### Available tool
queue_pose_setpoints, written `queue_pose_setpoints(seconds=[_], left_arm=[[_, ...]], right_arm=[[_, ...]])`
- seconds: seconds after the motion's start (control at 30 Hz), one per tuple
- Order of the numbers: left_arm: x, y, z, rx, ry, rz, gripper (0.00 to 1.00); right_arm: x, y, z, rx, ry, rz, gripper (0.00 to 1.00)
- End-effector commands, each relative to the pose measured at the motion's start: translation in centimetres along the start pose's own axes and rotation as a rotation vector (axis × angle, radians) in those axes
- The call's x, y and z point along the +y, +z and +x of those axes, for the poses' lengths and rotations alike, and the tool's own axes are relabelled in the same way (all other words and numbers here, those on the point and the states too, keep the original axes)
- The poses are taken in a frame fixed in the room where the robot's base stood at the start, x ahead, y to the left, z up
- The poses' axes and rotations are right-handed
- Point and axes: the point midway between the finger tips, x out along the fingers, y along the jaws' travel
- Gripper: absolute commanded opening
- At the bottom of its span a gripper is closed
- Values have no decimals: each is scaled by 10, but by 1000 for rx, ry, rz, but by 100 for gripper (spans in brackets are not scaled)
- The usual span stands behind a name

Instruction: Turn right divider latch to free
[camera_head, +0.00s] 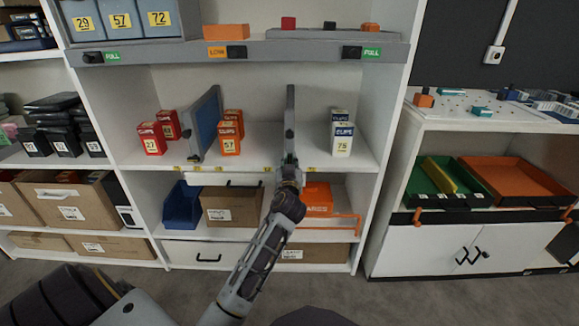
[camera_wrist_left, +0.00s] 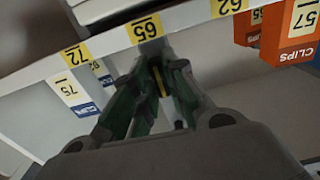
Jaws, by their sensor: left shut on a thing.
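The right divider (camera_head: 291,105) stands upright on the middle shelf, seen nearly edge-on in the head view. My left gripper (camera_head: 289,160) is at its front lower end, at the shelf's front edge. In the left wrist view, the gripper (camera_wrist_left: 160,85) has its fingers close together around a narrow dark piece with a yellow stripe, just under the shelf-edge labels. This fits the right divider latch, which is mostly hidden by the fingers; its turn angle cannot be told. The left divider (camera_head: 207,122), a blue panel, stands angled farther left with a dark latch at its foot (camera_head: 193,158). My right gripper is not in view.
Red clip boxes (camera_head: 152,138) and orange clip boxes (camera_head: 230,138) stand around the left divider. White-and-blue boxes (camera_head: 342,139) stand right of the right divider, with bare shelf between. Below are a blue bin (camera_head: 182,207), a carton (camera_head: 230,206) and an orange box (camera_head: 318,198).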

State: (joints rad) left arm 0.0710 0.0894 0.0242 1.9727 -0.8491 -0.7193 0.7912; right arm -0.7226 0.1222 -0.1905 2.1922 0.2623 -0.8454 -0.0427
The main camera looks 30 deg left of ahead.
Motion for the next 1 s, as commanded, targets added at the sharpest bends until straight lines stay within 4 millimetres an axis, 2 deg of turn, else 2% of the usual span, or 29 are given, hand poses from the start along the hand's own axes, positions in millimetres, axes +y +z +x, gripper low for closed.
queue_pose_setpoints(seconds=[0.57,0.6,0.73,0.77,1.0], left_arm=[[0,2,0,-4,1,-33,0],[0,2,0,-4,1,-34,17],[0,1,0,-3,0,-33,33],[0,1,0,-3,0,-33,36],[0,0,0,-1,0,-32,36]], right_arm=[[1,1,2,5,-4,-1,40],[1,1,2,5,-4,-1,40],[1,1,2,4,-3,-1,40],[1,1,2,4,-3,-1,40],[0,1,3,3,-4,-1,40]])
